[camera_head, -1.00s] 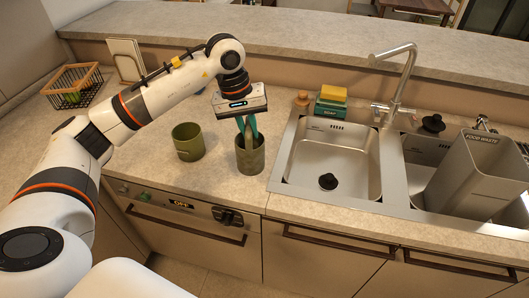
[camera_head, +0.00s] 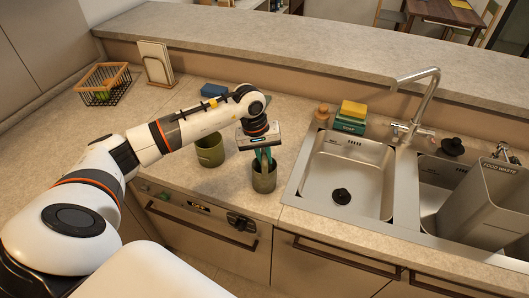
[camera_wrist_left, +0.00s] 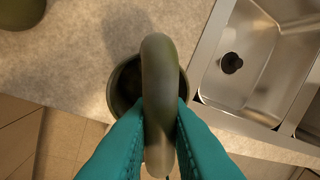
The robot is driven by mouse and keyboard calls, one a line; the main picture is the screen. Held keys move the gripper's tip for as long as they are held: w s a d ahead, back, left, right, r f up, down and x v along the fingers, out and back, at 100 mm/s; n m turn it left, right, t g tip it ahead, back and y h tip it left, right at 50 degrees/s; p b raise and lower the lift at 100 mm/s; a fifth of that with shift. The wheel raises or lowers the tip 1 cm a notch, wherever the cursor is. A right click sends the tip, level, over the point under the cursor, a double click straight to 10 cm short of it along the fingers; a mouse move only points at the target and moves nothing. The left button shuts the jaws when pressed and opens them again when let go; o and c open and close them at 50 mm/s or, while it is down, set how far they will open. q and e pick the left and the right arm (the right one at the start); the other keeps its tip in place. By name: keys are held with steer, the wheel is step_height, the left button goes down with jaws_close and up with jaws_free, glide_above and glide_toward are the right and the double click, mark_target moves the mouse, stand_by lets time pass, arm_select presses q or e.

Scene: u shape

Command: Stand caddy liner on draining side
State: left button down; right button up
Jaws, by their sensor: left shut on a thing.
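A grey caddy labelled FOOD WASTE (camera_head: 483,205) sits tilted in the right-hand sink section (camera_head: 437,172). Whether it is the liner I cannot tell. My left gripper (camera_head: 262,158) points down over an olive-green mug (camera_head: 264,180) on the counter left of the sink. In the left wrist view its teal fingers (camera_wrist_left: 160,140) are shut on the mug's curved handle (camera_wrist_left: 160,75). The mug's dark opening shows behind the handle. The mug looks upright on the counter. My right gripper is out of view.
Another olive-green mug (camera_head: 210,150) stands close to the left. The left basin (camera_head: 340,180) is empty except for a black plug. A yellow sponge on a green soap box (camera_head: 350,125) stands behind it. A tall tap (camera_head: 425,100) rises between the sections.

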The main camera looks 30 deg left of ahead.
arm_select(q)
steer(key=shift+f, duration=0.1)
steer(key=c, duration=1.8)
jaws_free()
steer(key=shift+b, duration=0.3)
steer(key=o, duration=0.4)
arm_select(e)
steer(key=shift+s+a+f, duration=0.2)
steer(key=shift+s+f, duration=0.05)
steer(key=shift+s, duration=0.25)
arm_select(q)
steer(key=shift+r+p, duration=0.3)
steer(key=shift+p, duration=0.1)
steer(key=r+b, duration=0.1)
steer(key=r, duration=0.3)
steer(key=s+a+r+b, duration=0.1)
steer(key=r+b, duration=0.1)
steer(key=r, duration=0.1)
steer(key=a+r+b, duration=0.1)
steer(key=r+b, duration=0.1)
steer(key=r, duration=0.2)
steer(key=shift+s+r, duration=0.2)
steer(key=shift+r, duration=0.1)
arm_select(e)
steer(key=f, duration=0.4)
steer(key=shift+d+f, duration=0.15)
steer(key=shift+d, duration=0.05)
